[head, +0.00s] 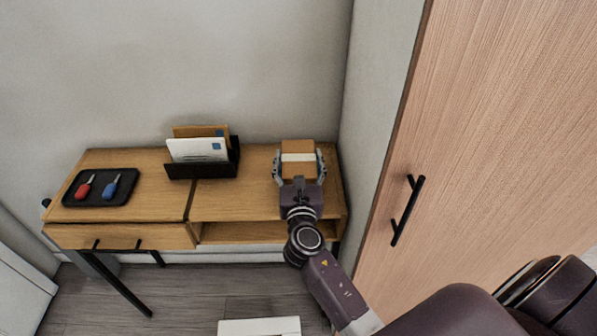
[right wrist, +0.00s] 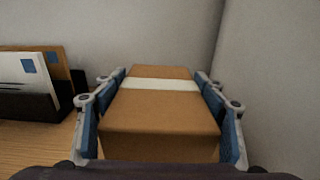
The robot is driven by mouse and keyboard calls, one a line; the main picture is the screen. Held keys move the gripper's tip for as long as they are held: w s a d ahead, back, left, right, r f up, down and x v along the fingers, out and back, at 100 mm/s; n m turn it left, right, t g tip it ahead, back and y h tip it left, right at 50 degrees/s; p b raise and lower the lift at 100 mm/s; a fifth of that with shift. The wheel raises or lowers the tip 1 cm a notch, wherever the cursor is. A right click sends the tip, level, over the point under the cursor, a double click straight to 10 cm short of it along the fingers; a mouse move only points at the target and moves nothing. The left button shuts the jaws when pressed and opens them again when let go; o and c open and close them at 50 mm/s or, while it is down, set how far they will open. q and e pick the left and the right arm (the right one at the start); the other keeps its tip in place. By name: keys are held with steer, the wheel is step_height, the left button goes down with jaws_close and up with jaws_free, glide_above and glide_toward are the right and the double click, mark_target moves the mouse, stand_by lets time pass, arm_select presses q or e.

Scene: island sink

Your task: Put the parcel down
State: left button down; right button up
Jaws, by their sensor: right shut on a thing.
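The parcel (head: 298,147) is a brown box with a white band across it. My right gripper (head: 298,168) is shut on it, with a finger along each side, over the right end of the wooden desk (head: 235,200). In the right wrist view the parcel (right wrist: 160,112) lies between the blue finger pads of my right gripper (right wrist: 160,100). Whether its underside touches the desk top is hidden. My left gripper is not in view.
A black letter holder (head: 203,170) with envelopes stands left of the parcel. A wall and a tall wooden door (head: 480,130) are close on the right.

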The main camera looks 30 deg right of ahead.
steer(key=shift+f+b, duration=0.5)
steer(key=shift+f, duration=1.2)
steer(key=shift+f, duration=0.1)
steer(key=o, duration=1.4)
steer(key=b+v, duration=0.1)
steer(key=v, duration=1.1)
steer(key=shift+b, duration=0.3)
